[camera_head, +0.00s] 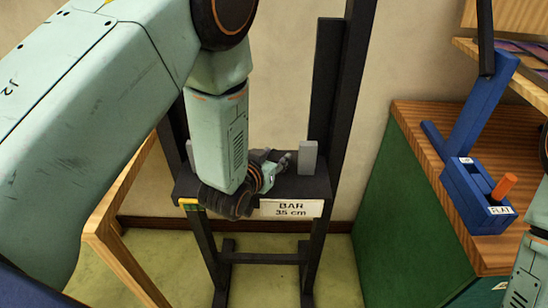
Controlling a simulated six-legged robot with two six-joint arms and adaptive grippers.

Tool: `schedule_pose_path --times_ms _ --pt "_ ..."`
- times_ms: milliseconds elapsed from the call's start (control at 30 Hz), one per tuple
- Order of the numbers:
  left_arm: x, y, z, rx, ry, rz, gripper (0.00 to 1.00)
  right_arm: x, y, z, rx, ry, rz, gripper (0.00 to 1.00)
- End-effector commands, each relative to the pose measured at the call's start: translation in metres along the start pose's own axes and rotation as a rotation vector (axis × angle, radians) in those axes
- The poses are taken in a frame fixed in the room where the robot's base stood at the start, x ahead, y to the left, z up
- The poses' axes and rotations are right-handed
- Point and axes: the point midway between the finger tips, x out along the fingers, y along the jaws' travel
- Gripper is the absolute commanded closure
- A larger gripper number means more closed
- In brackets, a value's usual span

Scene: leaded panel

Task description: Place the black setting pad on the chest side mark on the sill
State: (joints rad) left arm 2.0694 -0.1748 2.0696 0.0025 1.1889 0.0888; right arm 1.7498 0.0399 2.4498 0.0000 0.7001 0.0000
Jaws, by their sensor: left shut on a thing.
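My left gripper (274,172) is low over the black sill (315,188) of an upright black stand, partly hidden by its own wrist. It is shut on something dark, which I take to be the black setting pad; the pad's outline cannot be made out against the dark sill. Whether it touches the sill cannot be told. A yellow mark (190,202) shows at the sill's left front edge. No mark is visible on the sill's right part, and the wrist covers much of its left part. My right gripper is out of view.
A grey block (308,157) stands at the sill's right end. A label (291,208) reading "BAR 35 cm" is on its front. To the right is a green chest (410,220) with a wooden top, bearing a blue device (475,190) with an orange knob. A wooden frame (112,235) stands left.

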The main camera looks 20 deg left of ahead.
Motion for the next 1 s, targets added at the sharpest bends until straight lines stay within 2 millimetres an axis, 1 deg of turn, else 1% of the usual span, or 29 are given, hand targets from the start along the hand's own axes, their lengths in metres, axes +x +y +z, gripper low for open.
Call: schedule_pose_path --times_ms 100,133,367,400,667,767,867,1000 --pt "0.002 0.000 0.004 0.000 0.000 0.000 0.90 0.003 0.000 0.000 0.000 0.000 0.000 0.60" --pt "0.001 0.000 0.004 0.000 -0.001 0.000 0.58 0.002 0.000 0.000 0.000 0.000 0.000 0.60" --pt "0.001 0.000 0.003 0.000 0.000 0.000 0.38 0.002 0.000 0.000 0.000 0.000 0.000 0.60" --pt "0.001 0.000 0.003 0.000 0.000 0.000 0.37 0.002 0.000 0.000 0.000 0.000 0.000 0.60" --pt "0.001 0.000 0.002 0.000 0.000 0.000 0.37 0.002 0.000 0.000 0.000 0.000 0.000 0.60" --pt "-0.001 0.000 -0.002 0.000 0.001 0.000 0.37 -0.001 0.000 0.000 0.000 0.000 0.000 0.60" --pt "-0.012 0.000 -0.001 0.000 -0.001 0.000 0.37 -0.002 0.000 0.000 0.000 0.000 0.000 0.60" --pt "-0.037 0.000 -0.001 0.000 -0.002 0.000 0.37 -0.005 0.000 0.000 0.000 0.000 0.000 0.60"
